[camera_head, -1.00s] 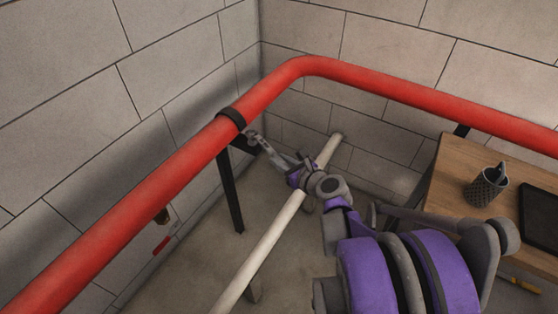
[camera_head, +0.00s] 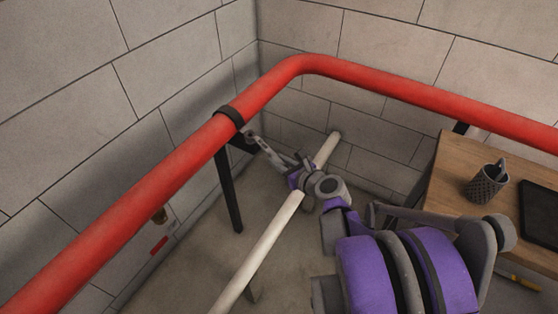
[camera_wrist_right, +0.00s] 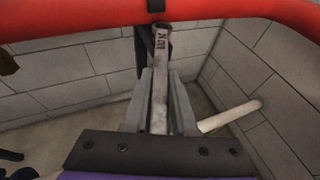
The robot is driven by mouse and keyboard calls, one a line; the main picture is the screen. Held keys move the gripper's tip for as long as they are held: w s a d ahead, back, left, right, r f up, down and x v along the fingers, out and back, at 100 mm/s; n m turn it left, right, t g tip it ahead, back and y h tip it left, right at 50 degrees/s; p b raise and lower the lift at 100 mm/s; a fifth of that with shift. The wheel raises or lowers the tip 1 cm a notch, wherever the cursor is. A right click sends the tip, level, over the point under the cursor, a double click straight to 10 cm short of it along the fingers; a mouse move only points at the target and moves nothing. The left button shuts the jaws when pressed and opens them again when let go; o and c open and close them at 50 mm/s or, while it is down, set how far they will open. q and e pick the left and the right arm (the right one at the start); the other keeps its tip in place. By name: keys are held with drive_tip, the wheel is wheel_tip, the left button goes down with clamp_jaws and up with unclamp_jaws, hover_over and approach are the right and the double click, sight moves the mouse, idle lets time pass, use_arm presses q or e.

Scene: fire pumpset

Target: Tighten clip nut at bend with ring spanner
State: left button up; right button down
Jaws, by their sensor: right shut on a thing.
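The red pipe (camera_head: 190,143) runs along the left wall and bends at the corner. A black clip (camera_head: 231,116) wraps it just before the bend, on a black stand (camera_head: 229,185). My right gripper (camera_head: 291,166) is shut on the grey ring spanner (camera_head: 267,147), whose far end reaches the clip's underside. In the right wrist view the spanner (camera_wrist_right: 160,85) stands between the two fingers (camera_wrist_right: 163,95), its end just below the clip (camera_wrist_right: 155,7). The nut is too small or hidden to make out, so I cannot tell whether the ring sits on it. My left gripper is not in view.
A pale pipe (camera_head: 262,249) runs low beneath my right wrist. A wooden table (camera_head: 454,182) at right holds a mesh pen cup (camera_head: 487,187) and a dark tablet (camera_head: 541,209). Block walls meet behind the bend.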

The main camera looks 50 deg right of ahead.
drive_tip(key=shift+f+b, duration=0.65)
drive_tip(key=shift+f, duration=0.2)
drive_tip(key=shift+d, duration=0.4)
idle(0.3)
drive_tip(key=shift+r, duration=0.15)
drive_tip(key=shift+r+p, duration=2.25)
drive_tip(key=shift+r, duration=0.25)
drive_tip(key=shift+n+y, duration=0.3)
drive_tip(key=shift+y, duration=0.1)
